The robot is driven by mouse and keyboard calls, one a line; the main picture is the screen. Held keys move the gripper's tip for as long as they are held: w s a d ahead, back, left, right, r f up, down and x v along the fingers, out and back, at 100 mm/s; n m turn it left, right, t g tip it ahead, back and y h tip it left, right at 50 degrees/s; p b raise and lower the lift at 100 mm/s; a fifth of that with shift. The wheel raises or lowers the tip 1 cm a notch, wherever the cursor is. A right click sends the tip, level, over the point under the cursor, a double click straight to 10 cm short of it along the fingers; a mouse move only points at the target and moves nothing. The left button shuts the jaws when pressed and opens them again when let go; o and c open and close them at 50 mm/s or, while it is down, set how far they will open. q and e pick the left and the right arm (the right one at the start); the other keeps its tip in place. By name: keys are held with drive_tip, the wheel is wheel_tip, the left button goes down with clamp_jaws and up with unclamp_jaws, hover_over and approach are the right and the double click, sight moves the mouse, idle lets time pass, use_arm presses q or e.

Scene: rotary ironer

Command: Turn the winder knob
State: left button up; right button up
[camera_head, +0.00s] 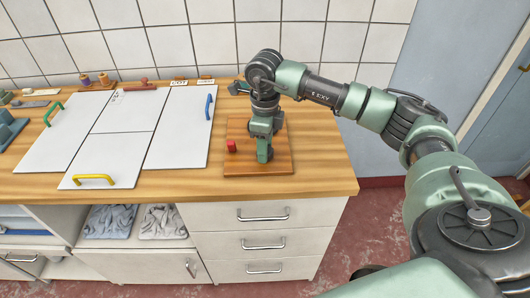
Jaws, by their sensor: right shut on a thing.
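A wooden board (240,168) lies on the counter near its right end. My right gripper (264,155) points down over this board and is shut, with its fingers low near the board's surface. The winder knob is hidden by the gripper, which appears to be closed on it. A small red piece (231,146) stands on the board just left of the gripper, apart from the fingers. My left gripper is not in the view.
White panels with a green handle (54,113), a yellow handle (91,180) and a blue handle (209,107) lie left of the board. Small spools (105,80) stand along the back. Drawers (262,214) and shelves with folded cloth (110,221) are below the wooden counter (315,170).

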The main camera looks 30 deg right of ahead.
drive_tip(key=n+b, duration=0.2)
drive_tip(key=n, duration=0.2)
drive_tip(key=shift+n+b, duration=0.9)
drive_tip(key=shift+n, duration=0.6)
drive_tip(key=shift+r, duration=0.1)
drive_tip(key=o, duration=1.4)
drive_tip(key=shift+c, duration=0.2)
wheel_tip(320, 180, up, 8)
drive_tip(key=shift+f+b, duration=0.15)
drive_tip(key=shift+b, duration=0.4)
